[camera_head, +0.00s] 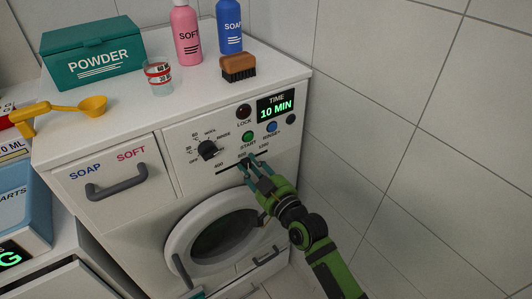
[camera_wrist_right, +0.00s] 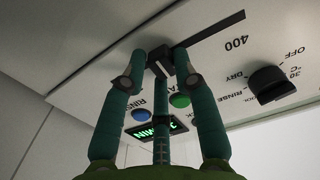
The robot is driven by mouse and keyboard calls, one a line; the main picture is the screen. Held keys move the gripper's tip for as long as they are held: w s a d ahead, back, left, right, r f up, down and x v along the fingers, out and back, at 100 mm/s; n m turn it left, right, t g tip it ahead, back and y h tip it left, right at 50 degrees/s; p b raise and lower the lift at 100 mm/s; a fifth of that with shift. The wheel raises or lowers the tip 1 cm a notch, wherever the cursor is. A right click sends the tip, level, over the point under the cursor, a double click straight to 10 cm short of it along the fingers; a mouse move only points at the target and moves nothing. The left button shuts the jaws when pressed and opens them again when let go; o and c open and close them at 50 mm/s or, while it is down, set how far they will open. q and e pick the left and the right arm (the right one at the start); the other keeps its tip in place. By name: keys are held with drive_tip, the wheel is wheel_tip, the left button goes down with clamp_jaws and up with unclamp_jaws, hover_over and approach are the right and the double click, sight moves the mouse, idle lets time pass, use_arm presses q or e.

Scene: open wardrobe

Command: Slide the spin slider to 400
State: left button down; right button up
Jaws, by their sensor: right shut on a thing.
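The spin slider's dark track (camera_head: 228,168) runs along the lower part of the washing machine's front panel. Its scale reads 400 at the left end, a middle mark, and 1200 at the right end. My right gripper (camera_head: 251,166) is at about the middle of the track, to the right of the 400 label (camera_head: 219,165). In the wrist view my green fingers are shut around the dark slider knob (camera_wrist_right: 160,61), and the 400 label (camera_wrist_right: 237,43) is upside down at upper right. In the head view the knob is hidden behind my fingers. My left gripper is not in view.
A black dial (camera_head: 208,150) and the green start button (camera_head: 248,136) are above the track. The round door (camera_head: 215,235) is below, and a drawer handle (camera_head: 116,188) is at left. Bottles, a powder box (camera_head: 93,66) and a brush (camera_head: 238,68) stand on top. A tiled wall is at right.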

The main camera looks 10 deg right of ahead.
sight(221, 171)
drive_tip(key=shift+s+a+f+p, duration=0.2)
drive_tip(key=shift+s+a+p, duration=0.05)
drive_tip(key=shift+a, duration=0.35)
drive_tip(key=shift+s+a+f+p, duration=0.15)
drive_tip(key=shift+s+a+p, duration=0.1)
drive_tip(key=shift+a, duration=0.3)
drive_tip(key=shift+s+a, duration=0.1)
drive_tip(key=shift+a, duration=0.1)
drive_tip(key=shift+s+a+p, duration=0.35)
drive_tip(key=shift+a+p, duration=0.05)
drive_tip(key=shift+a, duration=0.5)
drive_tip(key=shift+s+a+p, duration=0.3)
drive_tip(key=shift+a+p, duration=0.1)
drive_tip(key=shift+a, duration=0.65)
drive_tip(key=o, duration=0.8)
drive_tip(key=shift+r, duration=0.1)
drive_tip(key=shift+r, duration=0.2)
